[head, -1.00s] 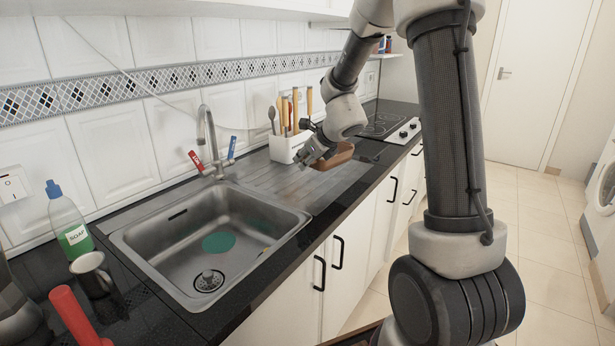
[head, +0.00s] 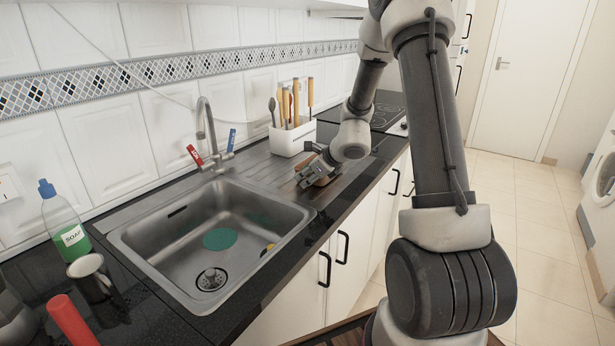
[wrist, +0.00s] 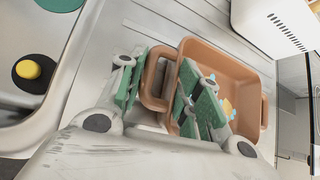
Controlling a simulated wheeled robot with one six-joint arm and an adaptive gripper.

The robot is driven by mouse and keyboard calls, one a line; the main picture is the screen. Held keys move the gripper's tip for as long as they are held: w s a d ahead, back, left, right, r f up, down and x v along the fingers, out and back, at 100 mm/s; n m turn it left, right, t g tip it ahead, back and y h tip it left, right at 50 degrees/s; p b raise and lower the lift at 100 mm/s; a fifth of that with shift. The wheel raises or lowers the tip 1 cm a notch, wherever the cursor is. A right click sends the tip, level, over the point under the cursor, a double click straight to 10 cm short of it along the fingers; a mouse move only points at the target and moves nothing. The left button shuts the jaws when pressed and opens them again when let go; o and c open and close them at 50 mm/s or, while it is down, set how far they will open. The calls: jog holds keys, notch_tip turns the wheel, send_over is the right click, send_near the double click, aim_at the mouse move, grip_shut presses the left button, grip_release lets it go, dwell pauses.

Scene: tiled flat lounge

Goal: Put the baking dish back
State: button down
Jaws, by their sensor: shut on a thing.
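The baking dish is orange-brown with loop handles. In the wrist view the dish (wrist: 240,70) fills the centre right, over the ribbed steel drainer. My gripper (wrist: 160,95) has its green-padded fingers on either side of the dish's near handle and is shut on it. Part of the dish's inside is hidden by one finger; small pale blue and yellowish marks show there. In the head view my gripper (head: 310,172) is over the drainer right of the sink, and the dish (head: 327,181) is mostly hidden behind it. I cannot tell whether the dish touches the drainer.
The sink (head: 215,240) lies to the left, with a tap (head: 207,140) behind it. A white utensil holder (head: 291,139) stands behind the dish. The hob (head: 372,117) is further back. A soap bottle (head: 65,225), a mug (head: 92,277) and a red object (head: 72,320) stand at left.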

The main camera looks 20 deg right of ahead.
jog(key=shift+f, duration=0.15)
jog(key=c, duration=1)
grip_release()
jog(key=shift+f, duration=0.1)
